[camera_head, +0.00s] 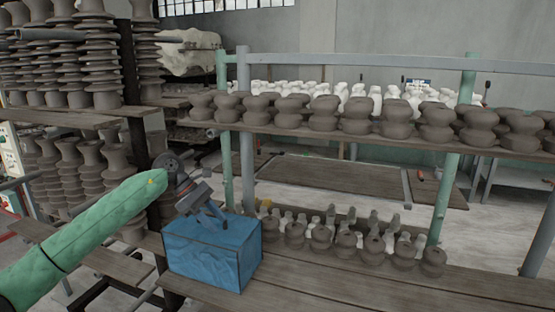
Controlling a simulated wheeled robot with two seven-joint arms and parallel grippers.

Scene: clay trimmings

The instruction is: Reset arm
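My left arm, in a green sleeve, comes in from the left in the head view. My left gripper (207,207) is dark grey and hangs just over the top of a blue box (212,252). It overlaps the back edge of the box in the picture, and I cannot tell whether it touches. The finger gap does not show clearly, and I see nothing held for certain. My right gripper is out of view.
The blue box stands on a plank shelf (330,290) beside a row of small dark clay pieces (347,243). An upper shelf (285,130) holds more clay pieces. Green posts (444,200) support it. Tall stacked clay forms (97,60) stand at the left.

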